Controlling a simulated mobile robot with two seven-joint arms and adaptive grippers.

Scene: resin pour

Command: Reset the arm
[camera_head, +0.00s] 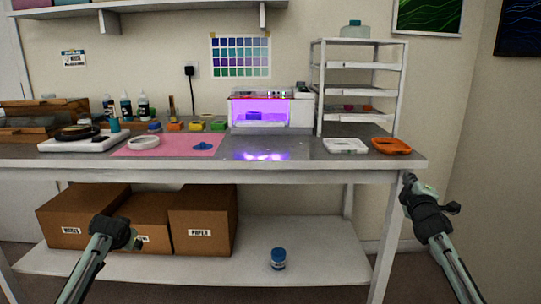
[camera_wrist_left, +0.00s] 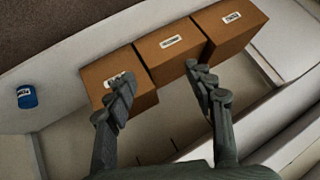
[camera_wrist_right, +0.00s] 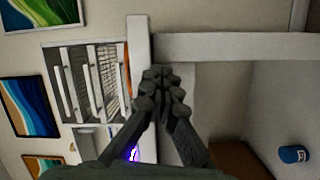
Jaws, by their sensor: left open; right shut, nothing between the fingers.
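My left gripper (camera_head: 136,240) is low in front of the bench, before the cardboard boxes on the lower shelf. In the left wrist view its two fingers (camera_wrist_left: 160,82) are spread apart with nothing between them. My right gripper (camera_head: 409,180) is raised at the right front corner of the bench, just outside the table leg. In the right wrist view its fingers (camera_wrist_right: 158,76) are together and hold nothing. In that view they overlap the bench edge; I cannot tell the exact gap.
The workbench (camera_head: 300,164) carries a lit purple curing box (camera_head: 302,112), a white tray (camera_head: 345,146), an orange tray (camera_head: 390,146) and a pink mat (camera_head: 120,150). Open floor lies at right.

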